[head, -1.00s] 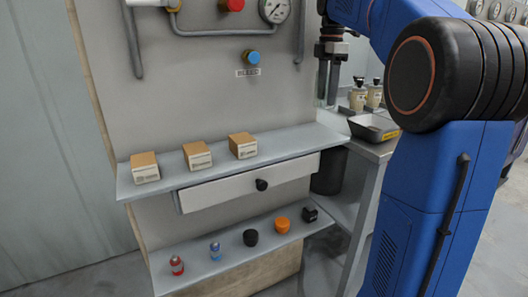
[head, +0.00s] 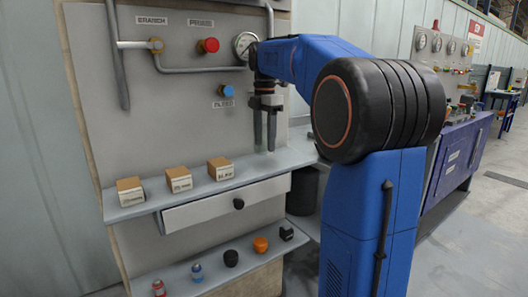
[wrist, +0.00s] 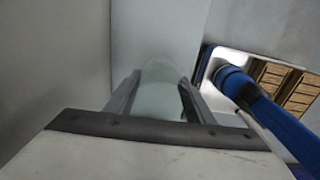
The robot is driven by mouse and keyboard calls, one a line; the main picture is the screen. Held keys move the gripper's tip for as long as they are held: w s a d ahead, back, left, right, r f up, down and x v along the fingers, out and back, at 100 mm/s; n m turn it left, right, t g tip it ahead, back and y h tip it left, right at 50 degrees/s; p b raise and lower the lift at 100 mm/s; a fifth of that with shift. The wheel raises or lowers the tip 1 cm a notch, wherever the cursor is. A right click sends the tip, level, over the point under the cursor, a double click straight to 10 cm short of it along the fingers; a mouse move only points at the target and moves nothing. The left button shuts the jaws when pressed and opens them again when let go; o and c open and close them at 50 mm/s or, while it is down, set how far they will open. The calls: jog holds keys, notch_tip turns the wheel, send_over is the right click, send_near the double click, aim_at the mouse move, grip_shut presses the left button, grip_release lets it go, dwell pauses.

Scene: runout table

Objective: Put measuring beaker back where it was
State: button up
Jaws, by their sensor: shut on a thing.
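The measuring beaker (wrist: 162,74) is a clear, faintly greenish vessel between my gripper's fingers in the wrist view. In the head view it is hardly visible; only a faint pale trace shows by the fingertips. My gripper (head: 266,146) is shut on it and points down, over the right part of the upper grey shelf (head: 262,172), close in front of the back panel. Whether the beaker touches the shelf cannot be told. The gripper's fingers also show in the wrist view (wrist: 160,96).
Several small boxes (head: 179,180) stand on the shelf's left and middle. Below are a drawer with a black knob (head: 238,203) and a lower shelf with small items, including an orange knob (head: 260,244). A gauge (head: 245,45) and pipes are on the panel. A dark bin (head: 303,191) stands right.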

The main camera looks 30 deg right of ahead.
aim_at(265, 150)
jog(key=shift+f, duration=1.95)
jog(key=shift+f, duration=0.1)
jog(key=o, duration=1.1)
jog(key=shift+c, duration=0.2)
notch_tip(265, 150, up, 12)
jog(key=shift+s, duration=0.1)
